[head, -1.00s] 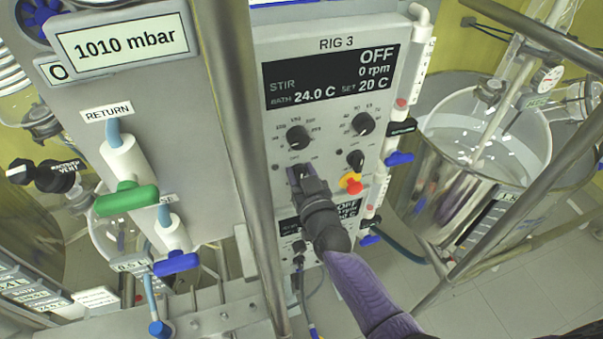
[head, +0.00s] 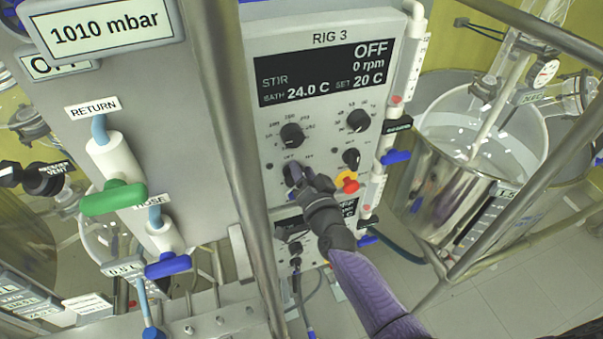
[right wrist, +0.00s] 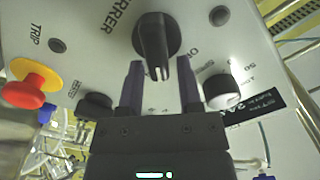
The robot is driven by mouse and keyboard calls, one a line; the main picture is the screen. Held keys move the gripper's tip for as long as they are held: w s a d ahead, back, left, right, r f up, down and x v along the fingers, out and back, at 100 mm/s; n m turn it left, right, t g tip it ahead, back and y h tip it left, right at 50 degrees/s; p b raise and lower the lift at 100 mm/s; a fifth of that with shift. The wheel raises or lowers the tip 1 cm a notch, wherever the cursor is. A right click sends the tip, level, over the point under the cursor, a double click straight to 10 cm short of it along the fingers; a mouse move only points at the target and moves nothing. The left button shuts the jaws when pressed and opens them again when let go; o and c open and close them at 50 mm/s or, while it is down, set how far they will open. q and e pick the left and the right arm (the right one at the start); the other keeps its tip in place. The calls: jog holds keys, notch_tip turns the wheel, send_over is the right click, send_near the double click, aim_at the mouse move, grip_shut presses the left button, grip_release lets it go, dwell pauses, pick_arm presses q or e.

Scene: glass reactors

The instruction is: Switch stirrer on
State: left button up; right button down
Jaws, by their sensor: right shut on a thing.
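The RIG 3 control panel (head: 262,140) faces me, and its display (head: 322,70) reads STIR OFF, 0 rpm, bath 24.0 C, set 20 C. My right gripper (head: 300,180) is at the black knob in the panel's lower left, and it hides much of that knob. In the right wrist view the black stirrer knob (right wrist: 156,35) has a label ending in "RRER" beside it. My right gripper (right wrist: 160,85) has one finger on each side of the knob's ridge and is shut on it. My left gripper is out of view.
A red button on a yellow base (head: 348,183) sits close right of my right gripper. Other black knobs (head: 291,135) are above. A steel upright post (head: 225,130) stands left of the panel. A steel vessel (head: 440,190) is at right.

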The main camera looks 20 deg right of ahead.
jog(key=shift+s+d+f+m+b, duration=0.1)
jog(key=shift+f+m+b, duration=0.2)
jog(key=shift+m, duration=0.55)
jog(key=shift+s+f+m+b, duration=0.15)
jog(key=shift+f+m, duration=0.2)
jog(key=shift+m, duration=0.5)
jog(key=shift+w, duration=0.1)
jog(key=c, duration=0.5)
grip_release()
jog(key=shift+c, duration=0.2)
jog(key=shift+r, duration=0.15)
jog(key=shift+w+r, duration=0.1)
jog(key=s, duration=0.7)
jog(key=shift+s+d+p, duration=0.15)
jog(key=shift+s+p, duration=0.1)
jog(key=shift+p, duration=0.05)
